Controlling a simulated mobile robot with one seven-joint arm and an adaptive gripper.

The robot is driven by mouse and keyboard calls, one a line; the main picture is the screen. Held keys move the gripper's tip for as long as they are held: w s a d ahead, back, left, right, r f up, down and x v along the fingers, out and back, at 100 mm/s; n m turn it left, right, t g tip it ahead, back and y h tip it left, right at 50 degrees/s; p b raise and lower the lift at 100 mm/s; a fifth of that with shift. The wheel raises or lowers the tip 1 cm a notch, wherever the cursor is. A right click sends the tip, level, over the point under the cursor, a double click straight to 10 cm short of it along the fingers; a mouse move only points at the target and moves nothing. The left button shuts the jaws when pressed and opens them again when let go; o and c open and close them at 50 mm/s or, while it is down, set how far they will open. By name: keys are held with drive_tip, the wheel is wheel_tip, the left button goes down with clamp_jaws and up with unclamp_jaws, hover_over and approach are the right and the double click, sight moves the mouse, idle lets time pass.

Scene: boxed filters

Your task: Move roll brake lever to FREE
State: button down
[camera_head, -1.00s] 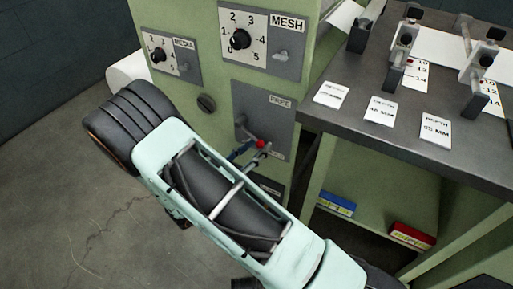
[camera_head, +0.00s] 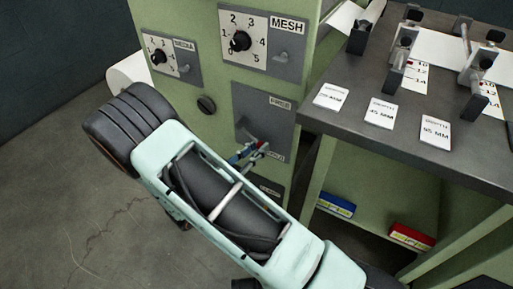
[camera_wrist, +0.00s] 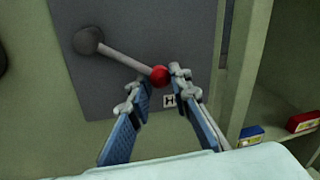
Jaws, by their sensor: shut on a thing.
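The roll brake lever (camera_wrist: 125,57) is a grey rod with a red ball knob (camera_wrist: 160,76). It sits on a dark grey plate (camera_head: 271,120) on the green cabinet, marked FREE at the top and, it seems, HOLD at the bottom. In the head view the lever slopes down to the right, toward the lower label, and its knob is largely hidden by my fingers. My gripper (camera_head: 254,151) is shut on the red knob, with one finger on each side. In the wrist view the fingertips (camera_wrist: 157,88) flank the knob's lower part.
Above are the MESH dial (camera_head: 240,41) and the MEDIA dial (camera_head: 159,57). A black knob (camera_head: 206,105) is left of the plate. A dark bench (camera_head: 345,121) with cards and clamps is at right. Blue (camera_head: 336,206) and red (camera_head: 411,237) boxes lie on the shelf below.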

drive_tip(key=r+n+p, duration=0.2)
drive_tip(key=d+r+n+p, duration=0.1)
drive_tip(key=p, duration=0.1)
drive_tip(key=shift+s+t, duration=0.25)
drive_tip(key=shift+t, duration=0.15)
wheel_tip(320, 180, up, 3)
drive_tip(key=n+p, duration=0.4)
drive_tip(key=shift+s+d+f+t, duration=0.1)
drive_tip(key=shift+s+d+t, duration=0.05)
drive_tip(key=shift+t, duration=0.15)
drive_tip(key=r+n+p, duration=0.2)
drive_tip(key=n, duration=0.1)
drive_tip(key=r+n+t+p, duration=0.1)
drive_tip(key=shift+a+n, duration=0.25)
drive_tip(key=shift+n, duration=0.15)
drive_tip(key=shift+w+a+r+n+t+y+p, duration=0.15)
drive_tip(key=shift+w+a+r+n+t+p, duration=0.15)
drive_tip(key=shift+n+p, duration=0.4)
drive_tip(key=shift+w+a+r+n+t+y+p, duration=0.15)
drive_tip(key=shift+r+n+p, duration=0.25)
drive_tip(key=shift+n, duration=0.5)
drive_tip(key=c, duration=1.8)
unclamp_jaws()
drive_tip(key=shift+c, duration=0.2)
drive_tip(key=shift+o, duration=0.4)
drive_tip(key=shift+f, duration=0.1)
drive_tip(key=shift+s+f, duration=0.1)
